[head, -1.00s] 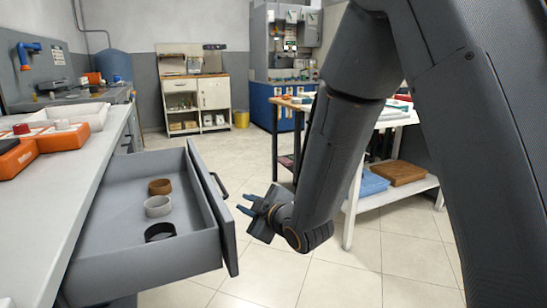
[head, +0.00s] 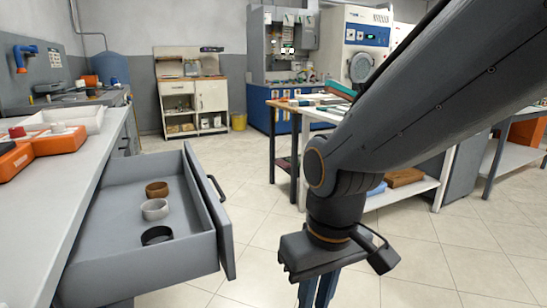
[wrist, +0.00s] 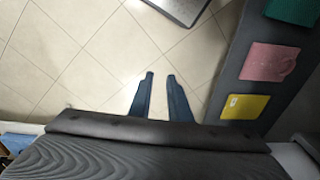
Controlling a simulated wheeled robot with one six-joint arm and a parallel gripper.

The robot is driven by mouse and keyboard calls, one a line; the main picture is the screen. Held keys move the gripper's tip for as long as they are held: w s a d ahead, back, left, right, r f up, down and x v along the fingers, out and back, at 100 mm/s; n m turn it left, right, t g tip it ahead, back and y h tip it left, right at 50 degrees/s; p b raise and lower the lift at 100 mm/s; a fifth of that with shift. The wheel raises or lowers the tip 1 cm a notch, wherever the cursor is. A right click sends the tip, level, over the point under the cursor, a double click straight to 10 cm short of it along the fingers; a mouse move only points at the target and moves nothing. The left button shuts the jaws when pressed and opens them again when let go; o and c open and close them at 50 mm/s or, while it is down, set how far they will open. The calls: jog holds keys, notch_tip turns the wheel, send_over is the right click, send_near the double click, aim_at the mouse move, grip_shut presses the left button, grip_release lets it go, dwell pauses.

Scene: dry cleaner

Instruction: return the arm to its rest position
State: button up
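My arm reaches in from the right of the head view and bends down at a dark joint. My gripper (head: 317,300) points down over the tiled floor, to the right of the open drawer (head: 190,247) and apart from it. Its two blue fingers are parted with nothing between them. The fingers also show in the wrist view (wrist: 160,77), with bare floor tiles beyond them.
A white counter (head: 72,172) is at left, with an orange tray (head: 60,143). A table (head: 290,103) stands behind my arm. Floor between is clear.

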jog(key=s+d+r+m+p, duration=0.1)
jog(key=d+r+m+p, duration=0.1)
jog(key=d+r+p, duration=0.4)
jog(key=s+d+r+m+p, duration=0.1)
jog(key=d+r+p, duration=0.5)
jog(key=p, duration=1)
notch_tip(320, 180, up, 4)
jog(key=shift+s+d+f+m+g+h+p, duration=0.1)
jog(key=shift+s+d+m+g+h+p, duration=0.25)
jog(key=shift+m, duration=0.45)
